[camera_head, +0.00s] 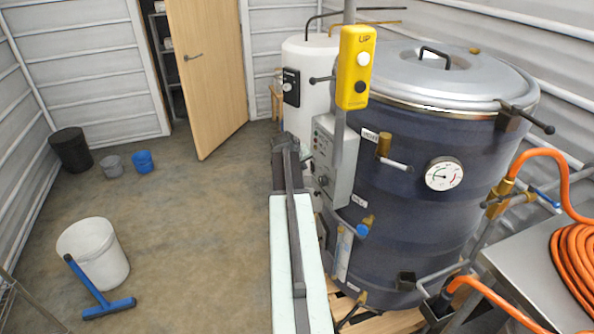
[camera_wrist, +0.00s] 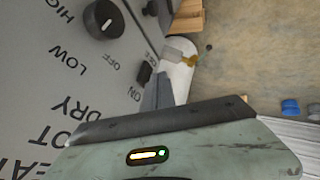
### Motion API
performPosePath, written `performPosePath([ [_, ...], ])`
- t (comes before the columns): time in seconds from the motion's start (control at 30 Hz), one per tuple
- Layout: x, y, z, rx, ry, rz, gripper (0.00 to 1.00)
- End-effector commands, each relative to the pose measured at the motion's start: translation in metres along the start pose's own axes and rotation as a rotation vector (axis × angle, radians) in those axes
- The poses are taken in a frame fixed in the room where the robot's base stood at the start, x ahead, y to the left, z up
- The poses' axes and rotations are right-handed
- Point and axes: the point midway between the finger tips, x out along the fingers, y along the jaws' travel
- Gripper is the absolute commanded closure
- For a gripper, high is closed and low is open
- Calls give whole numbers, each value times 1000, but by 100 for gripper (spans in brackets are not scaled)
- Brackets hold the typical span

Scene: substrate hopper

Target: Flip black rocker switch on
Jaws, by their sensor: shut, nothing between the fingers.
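The black rocker switch (camera_wrist: 143,74) shows in the wrist view as a small dark block on the grey control panel (camera_wrist: 50,70), between the printed words OFF and ON. I cannot tell which way it is tipped. A black round knob (camera_wrist: 103,19) with a white mark sits above it, near HIGH, LOW and OFF. My gripper (camera_wrist: 158,92) is shut and empty, its tip close beside the switch; contact cannot be told. In the head view my gripper (camera_head: 287,142) is just left of the grey control box (camera_head: 343,165) on the dark drum. The switch is not clear there.
A yellow pendant (camera_head: 356,68) hangs in front of the drum (camera_head: 400,220). Valves and a dial gauge (camera_head: 444,173) stick out from the drum. A white tank (camera_head: 310,85) stands behind. The floor at left is open around a white bucket (camera_head: 93,254) and blue squeegee (camera_head: 108,307).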

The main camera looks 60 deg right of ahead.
Motion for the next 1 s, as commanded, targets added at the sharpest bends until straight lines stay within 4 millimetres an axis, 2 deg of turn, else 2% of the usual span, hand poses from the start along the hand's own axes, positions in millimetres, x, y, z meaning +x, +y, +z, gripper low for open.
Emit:
performPosePath([
  [0.17, 4, 14, -2, 0, 0, 1, 100],
  [0.5, 5, 16, -1, 0, -1, 0, 100],
  [0.6, 8, 29, 2, 18, -11, -8, 100],
  [0.77, 8, 23, 2, 12, -8, -11, 100],
  [1.0, 2, 27, -2, 13, -9, -11, 100],
])
